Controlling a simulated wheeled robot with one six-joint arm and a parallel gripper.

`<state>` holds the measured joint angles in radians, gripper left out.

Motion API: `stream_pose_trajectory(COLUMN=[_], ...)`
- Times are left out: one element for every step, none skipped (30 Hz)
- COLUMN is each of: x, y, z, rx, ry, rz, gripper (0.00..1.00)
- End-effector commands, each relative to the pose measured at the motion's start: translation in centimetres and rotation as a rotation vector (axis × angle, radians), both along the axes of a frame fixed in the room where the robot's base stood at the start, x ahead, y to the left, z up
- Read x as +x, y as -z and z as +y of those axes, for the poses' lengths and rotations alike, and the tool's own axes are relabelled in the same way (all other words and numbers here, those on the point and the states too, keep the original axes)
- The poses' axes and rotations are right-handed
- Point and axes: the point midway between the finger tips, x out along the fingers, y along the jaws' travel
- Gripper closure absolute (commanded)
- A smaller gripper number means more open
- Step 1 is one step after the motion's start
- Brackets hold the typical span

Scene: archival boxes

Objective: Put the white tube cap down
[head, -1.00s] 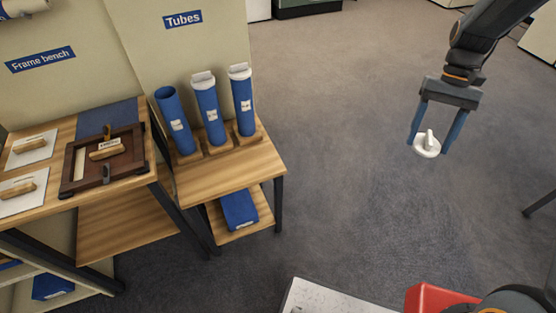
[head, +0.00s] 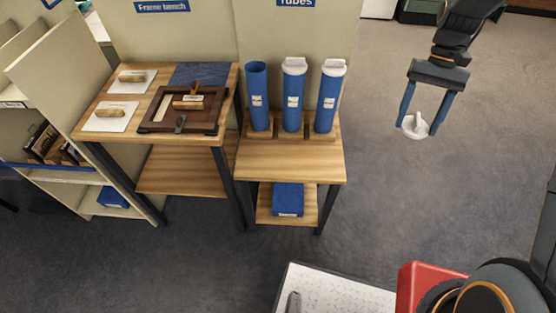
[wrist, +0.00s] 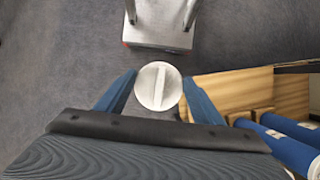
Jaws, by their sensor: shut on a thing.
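The white tube cap (head: 415,126) is round with a raised ridge across its top. My gripper (head: 417,124) is shut on it and holds it in the air over the floor, right of the tubes shelf. In the wrist view the cap (wrist: 158,87) sits between the blue fingers of my gripper (wrist: 159,88). Three blue tubes stand upright in wooden holders on the shelf (head: 290,162). The left tube (head: 258,98) is open at the top. The middle tube (head: 293,98) and the right tube (head: 327,98) wear white caps.
The frame bench (head: 110,128) stands left of the shelf, with a dark wooden frame (head: 182,108) and white pads with handles on it. A blue box (head: 288,199) lies on the lower shelf. A white surface (head: 335,290) and a red part (head: 425,285) show in front. Open floor lies right.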

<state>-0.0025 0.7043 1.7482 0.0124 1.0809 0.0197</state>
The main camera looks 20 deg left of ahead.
Motion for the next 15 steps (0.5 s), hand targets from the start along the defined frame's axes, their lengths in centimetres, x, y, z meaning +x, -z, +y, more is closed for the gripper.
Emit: stream_pose_trajectory(x=[0.2,0.3,0.5,0.6,0.7,0.9,1.0,1.1,1.2,1.2,1.2,1.1,1.1,1.1,0.9], y=[0.8,1.3,2.0,2.7,3.4,4.4,5.2,6.0,7.0,7.7,8.4,9.3,10.0,10.7,11.6], z=[0.9,1.6,2.8,3.9,5.1,6.9,8.3,9.8,11.7,13.2,14.6,16.3,17.7,19.0,20.6], rx=[0.000,0.000,0.000,0.001,0.001,0.000,0.001,0.001,0.001,0.001,0.001,0.001,0.001,0.001,0.001], ry=[0.021,0.039,0.075,0.105,0.141,0.196,0.242,0.289,0.355,0.405,0.456,0.524,0.576,0.628,0.697], rz=[0.001,0.001,0.001,0.002,0.001,0.002,0.002,0.002,0.001,0.002,0.001,0.002,0.001,0.002,0.002], gripper=[0.60,0.60,0.60,0.60,0.60,0.60,0.60,0.60,0.60,0.60,0.60,0.60,0.60,0.60,0.60])
